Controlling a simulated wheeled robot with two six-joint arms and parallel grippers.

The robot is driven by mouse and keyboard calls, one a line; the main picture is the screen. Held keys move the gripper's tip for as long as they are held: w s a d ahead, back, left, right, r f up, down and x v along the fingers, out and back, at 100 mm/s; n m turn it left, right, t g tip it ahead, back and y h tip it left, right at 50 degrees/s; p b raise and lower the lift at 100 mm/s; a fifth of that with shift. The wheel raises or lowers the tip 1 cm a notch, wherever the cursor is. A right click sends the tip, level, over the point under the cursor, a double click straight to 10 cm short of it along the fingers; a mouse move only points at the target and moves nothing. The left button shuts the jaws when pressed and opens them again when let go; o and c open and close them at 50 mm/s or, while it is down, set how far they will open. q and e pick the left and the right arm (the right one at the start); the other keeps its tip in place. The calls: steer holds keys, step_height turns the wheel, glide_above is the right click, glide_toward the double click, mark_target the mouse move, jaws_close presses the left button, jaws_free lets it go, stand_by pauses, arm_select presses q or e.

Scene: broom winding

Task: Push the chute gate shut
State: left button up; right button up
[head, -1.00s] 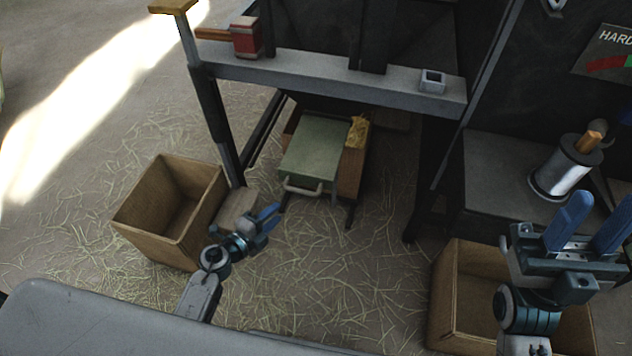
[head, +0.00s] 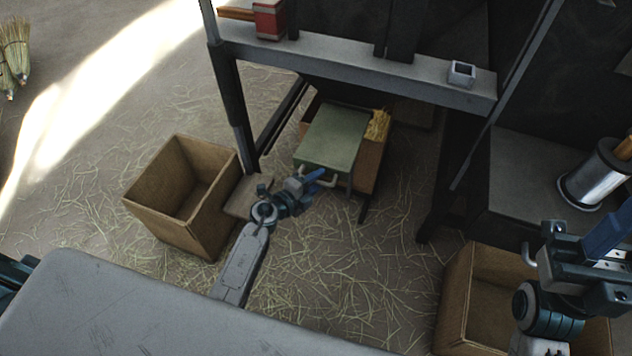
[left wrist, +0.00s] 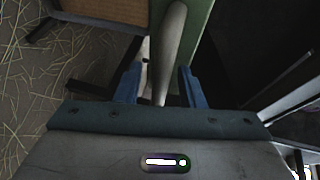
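The chute gate (head: 333,137) is a green flat panel under the grey crossbeam, with a pale bar handle (head: 318,181) on its near edge. My left gripper (head: 314,178) is at this handle. In the left wrist view, its two blue fingers (left wrist: 160,88) are apart, with the pale handle (left wrist: 168,45) between them and gaps showing beside it. The green panel also shows in that view (left wrist: 198,30). My right gripper (head: 612,240) is at the right edge of the head view, away from the gate, its fingers apart and partly cut off.
An open wooden box (head: 185,195) stands left of my left arm, and another (head: 455,300) stands at the lower right. A wooden box (head: 368,165) with straw lies beneath the gate. A dark post (head: 232,100) rises left of it. A metal spool (head: 597,175) stands at right.

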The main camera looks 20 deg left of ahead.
mark_target(334, 141)
arm_select(q)
jaws_close()
steer(key=w, duration=1)
steer(key=w+d, duration=0.1)
steer(key=w, duration=0.4)
steer(key=shift+w+d+r, duration=0.1)
steer(key=shift+w, duration=0.05)
steer(key=shift+r, duration=0.15)
steer(key=shift+c, duration=1.1)
jaws_free()
steer(key=shift+w, duration=0.1)
steer(key=shift+o, duration=1.1)
